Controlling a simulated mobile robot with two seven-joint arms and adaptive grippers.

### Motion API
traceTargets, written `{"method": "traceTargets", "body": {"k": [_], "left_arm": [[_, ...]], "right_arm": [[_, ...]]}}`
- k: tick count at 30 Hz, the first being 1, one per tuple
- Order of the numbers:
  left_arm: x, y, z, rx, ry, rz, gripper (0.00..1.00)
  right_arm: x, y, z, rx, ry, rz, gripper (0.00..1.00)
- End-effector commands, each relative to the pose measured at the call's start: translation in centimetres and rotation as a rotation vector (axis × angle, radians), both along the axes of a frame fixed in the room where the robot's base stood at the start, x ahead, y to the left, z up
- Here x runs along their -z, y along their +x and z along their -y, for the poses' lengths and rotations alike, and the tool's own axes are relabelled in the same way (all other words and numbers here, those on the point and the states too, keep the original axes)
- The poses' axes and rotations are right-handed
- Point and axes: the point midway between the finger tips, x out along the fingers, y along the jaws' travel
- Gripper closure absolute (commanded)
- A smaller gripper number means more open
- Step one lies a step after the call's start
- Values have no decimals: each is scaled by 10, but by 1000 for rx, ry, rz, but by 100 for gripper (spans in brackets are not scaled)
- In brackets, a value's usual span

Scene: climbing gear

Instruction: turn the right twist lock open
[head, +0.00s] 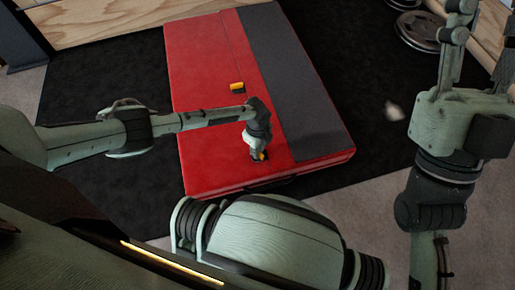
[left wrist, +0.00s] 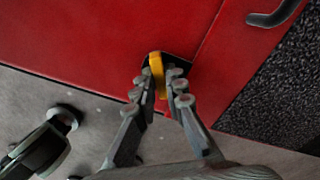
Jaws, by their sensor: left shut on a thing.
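A red case (head: 205,105) with a wide dark grey band lies on a black mat. Two twist locks with yellow handles sit on it: a far one (head: 237,87), its handle lying crosswise, and a near one (head: 262,155) close to the near edge. My left gripper (head: 256,152) reaches down onto the near lock and hides most of it. In the left wrist view, the yellow handle (left wrist: 157,68) stands between my left fingertips on a black base. My right gripper (head: 478,60) is raised at the upper right, away from the case, its fingertips cut off.
The black mat (head: 95,80) surrounds the case on the grey floor. Weight plates (head: 418,30) lie at the upper right, and a small pale object (head: 394,111) is on the mat. A dark handle (left wrist: 275,15) shows in the left wrist view, beside a rough black surface.

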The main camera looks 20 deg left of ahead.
Motion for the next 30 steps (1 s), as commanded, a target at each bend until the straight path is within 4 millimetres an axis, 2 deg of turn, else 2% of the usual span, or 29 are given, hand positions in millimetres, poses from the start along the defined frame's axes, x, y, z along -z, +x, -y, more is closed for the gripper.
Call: {"method": "traceTargets", "body": {"k": [15, 30], "left_arm": [[-1, -2, 1, -493, 0, -5, 100], [-1, -2, 1, -880, 1, -3, 100]], "right_arm": [[20, 28, -16, -19, -78, -242, 60], [44, 41, -26, -34, -138, -427, 60]]}}
